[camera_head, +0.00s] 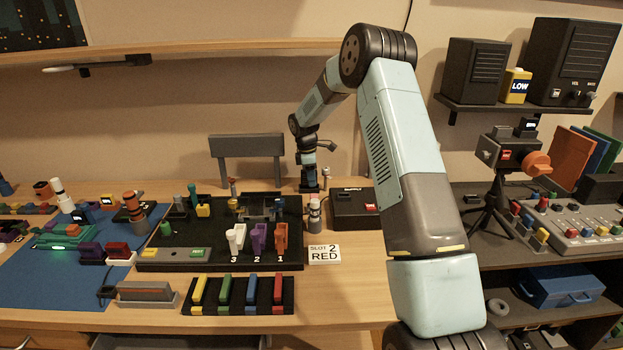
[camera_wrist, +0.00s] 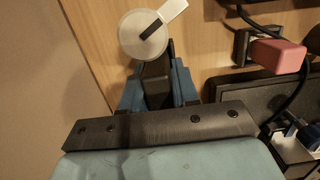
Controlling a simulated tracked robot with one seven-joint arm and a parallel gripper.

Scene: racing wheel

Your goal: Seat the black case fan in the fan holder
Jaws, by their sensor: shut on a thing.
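My gripper (camera_head: 310,187) points down at the back of the table, just behind the right end of the black board. In the wrist view its blue fingers (camera_wrist: 157,92) are shut on a narrow dark thing (camera_wrist: 156,78). This may be the black case fan seen edge-on, but its shape is mostly hidden and I cannot be sure. A dark grey framed fixture (camera_head: 262,206) stands at the back right of the board, left of my gripper; it may be the fan holder, but it is too small to tell.
A pale round cap (camera_wrist: 135,40) with a white tab is close to the fingers. The black board (camera_head: 165,250) carries white, purple and orange upright pieces. A black box (camera_head: 352,212) with a red switch lies right of my gripper. A grey cylinder (camera_head: 314,216) stands in front of it.

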